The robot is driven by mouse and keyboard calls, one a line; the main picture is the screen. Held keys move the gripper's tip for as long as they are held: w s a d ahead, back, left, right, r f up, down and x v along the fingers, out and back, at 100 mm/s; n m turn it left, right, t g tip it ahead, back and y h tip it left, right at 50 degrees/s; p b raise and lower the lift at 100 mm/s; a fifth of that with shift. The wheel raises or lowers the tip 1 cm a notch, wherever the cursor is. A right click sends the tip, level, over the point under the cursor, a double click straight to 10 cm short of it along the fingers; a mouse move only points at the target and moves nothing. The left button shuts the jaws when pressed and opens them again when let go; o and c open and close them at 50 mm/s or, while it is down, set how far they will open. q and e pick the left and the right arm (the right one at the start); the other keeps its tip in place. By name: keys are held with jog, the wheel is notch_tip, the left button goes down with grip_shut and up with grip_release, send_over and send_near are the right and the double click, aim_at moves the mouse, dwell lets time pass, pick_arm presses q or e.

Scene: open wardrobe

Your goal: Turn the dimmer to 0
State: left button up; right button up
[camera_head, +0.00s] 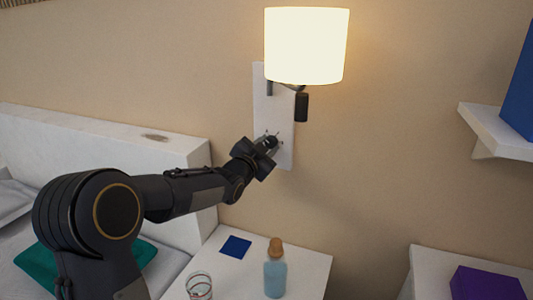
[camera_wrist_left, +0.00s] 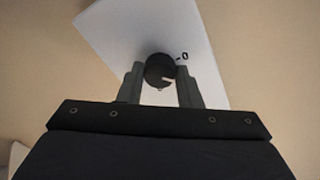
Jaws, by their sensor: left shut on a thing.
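The dimmer is a round black knob (camera_wrist_left: 160,70) with a pale pointer mark, on a white wall plate (camera_head: 272,100). A "0" mark is printed on the plate beside the knob, at its upper right in the left wrist view. The knob's pale mark points to the lower right, apart from the "0". My left gripper (camera_head: 268,141) is at the plate, its two fingers shut on the knob from either side; they also show in the left wrist view (camera_wrist_left: 161,82). The lamp (camera_head: 307,46) above is lit. My right gripper is not in view.
A nightstand (camera_head: 310,262) below holds a blue bottle (camera_head: 275,275), a glass (camera_head: 199,286) and a blue square (camera_head: 235,246). A bed with a white headboard (camera_head: 100,140) is at left. A wall shelf (camera_head: 495,135) and a purple box (camera_head: 487,284) are at right.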

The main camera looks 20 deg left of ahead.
pick_arm(q)
jog(key=n+b, duration=0.1)
jog(key=n, duration=0.1)
jog(key=n+b, duration=0.3)
jog(key=shift+f+n+t+y, duration=0.3)
jog(key=shift+n, duration=0.1)
jog(key=shift+d+r+n+b, duration=0.1)
jog(key=shift+n+b, duration=1.2)
jog(key=shift+n, duration=0.4)
jog(key=shift+r, duration=0.1)
jog(key=o, duration=1)
jog(key=shift+c, duration=0.2)
jog(key=shift+s, duration=0.1)
jog(key=s, duration=0.7)
jog(key=shift+s+f, duration=0.3)
jog(key=shift+f, duration=0.05)
